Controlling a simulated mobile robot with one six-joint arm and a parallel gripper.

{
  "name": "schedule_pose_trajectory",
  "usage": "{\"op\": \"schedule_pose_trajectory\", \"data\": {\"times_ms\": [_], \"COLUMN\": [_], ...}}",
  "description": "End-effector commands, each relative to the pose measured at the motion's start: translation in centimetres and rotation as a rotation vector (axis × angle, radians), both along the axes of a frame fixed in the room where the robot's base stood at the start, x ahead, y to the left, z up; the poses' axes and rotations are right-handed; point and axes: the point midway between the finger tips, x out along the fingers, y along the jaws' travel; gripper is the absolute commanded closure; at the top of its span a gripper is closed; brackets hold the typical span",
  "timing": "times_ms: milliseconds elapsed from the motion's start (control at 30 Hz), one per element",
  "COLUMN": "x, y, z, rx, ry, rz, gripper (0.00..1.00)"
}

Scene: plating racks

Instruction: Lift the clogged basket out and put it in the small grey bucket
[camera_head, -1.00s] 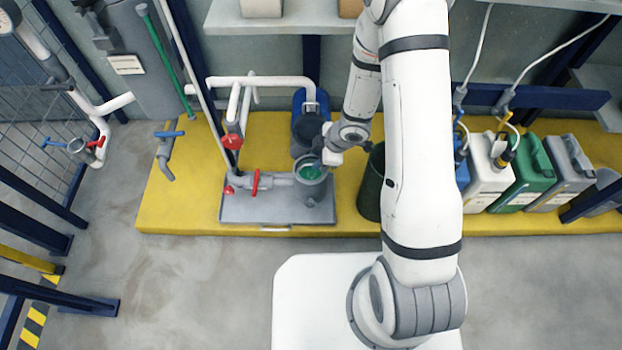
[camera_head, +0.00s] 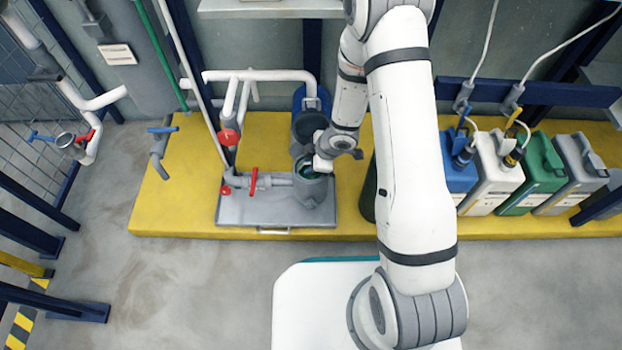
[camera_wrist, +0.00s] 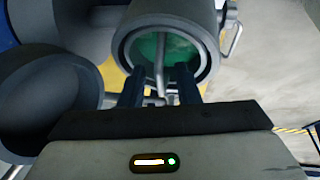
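The strainer housing (camera_head: 315,190) stands open on a grey tray, its round mouth facing up. Inside it is the green basket (camera_wrist: 148,48), which also shows as a green patch in the head view (camera_head: 303,168). A thin grey handle bar (camera_wrist: 160,75) rises from the basket. My gripper (camera_wrist: 160,85) is at the mouth, with its two dark fingers apart, one on each side of the handle. I see clear gaps beside the handle. A grey bucket-like shape (camera_head: 613,182) is cut off at the right edge; I cannot tell if it is the small grey bucket.
The dark round lid (camera_head: 309,125) hangs open behind the housing, close to my gripper. Red-handled valves (camera_head: 254,182) and pipes stand on its left. A dark green bin (camera_head: 368,195) is partly hidden by my arm. Several canisters (camera_head: 540,175) line the right platform.

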Motion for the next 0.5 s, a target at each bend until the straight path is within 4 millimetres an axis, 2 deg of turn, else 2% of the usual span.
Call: {"op": "schedule_pose_trajectory", "data": {"times_ms": [33, 333, 500], "x": [0.00, 0.01, 0.01], "y": [-0.02, -0.06, -0.08], "z": [0.01, 0.02, 0.02], "rx": [0.000, 0.000, 0.000], "ry": [0.000, 0.000, -0.001], "rz": [0.000, -0.001, -0.001], "gripper": [0.75, 1.00, 1.00]}}
